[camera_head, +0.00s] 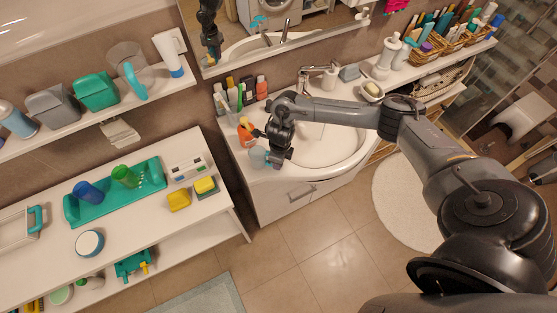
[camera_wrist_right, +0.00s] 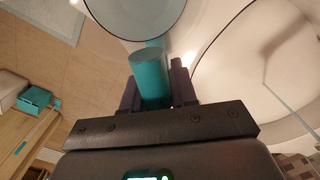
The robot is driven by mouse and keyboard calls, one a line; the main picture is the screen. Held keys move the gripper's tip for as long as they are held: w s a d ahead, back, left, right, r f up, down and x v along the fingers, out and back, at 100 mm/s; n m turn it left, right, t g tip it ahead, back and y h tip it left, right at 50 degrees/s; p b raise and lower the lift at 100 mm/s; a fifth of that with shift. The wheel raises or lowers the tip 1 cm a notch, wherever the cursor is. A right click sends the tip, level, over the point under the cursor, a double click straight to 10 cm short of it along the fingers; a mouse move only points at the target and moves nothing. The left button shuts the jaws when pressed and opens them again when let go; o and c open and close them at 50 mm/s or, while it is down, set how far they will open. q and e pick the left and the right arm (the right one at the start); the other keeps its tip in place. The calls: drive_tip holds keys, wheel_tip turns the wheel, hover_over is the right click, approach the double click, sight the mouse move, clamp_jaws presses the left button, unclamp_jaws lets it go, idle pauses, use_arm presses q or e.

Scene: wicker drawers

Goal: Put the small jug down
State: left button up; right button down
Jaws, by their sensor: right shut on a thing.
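The small jug (camera_head: 259,157) is clear with a teal handle. In the head view it is at the left front of the washbasin counter (camera_head: 243,167), left of the basin. My right gripper (camera_head: 274,160) is shut on its handle; the right wrist view shows the teal handle (camera_wrist_right: 150,75) between the fingers and the clear round body (camera_wrist_right: 135,18) beyond them. Whether the jug's base touches the counter I cannot tell. My left gripper is not in view.
An orange bottle (camera_head: 244,134) and a group of toiletries (camera_head: 240,93) stand close behind the jug. The sink bowl (camera_head: 325,145) lies to its right. A white shelf unit (camera_head: 140,215) with cups on a teal tray (camera_head: 90,207) stands left, across a gap.

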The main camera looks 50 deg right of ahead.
drive_tip(key=c, duration=0.9)
unclamp_jaws()
drive_tip(key=shift+r, duration=0.1)
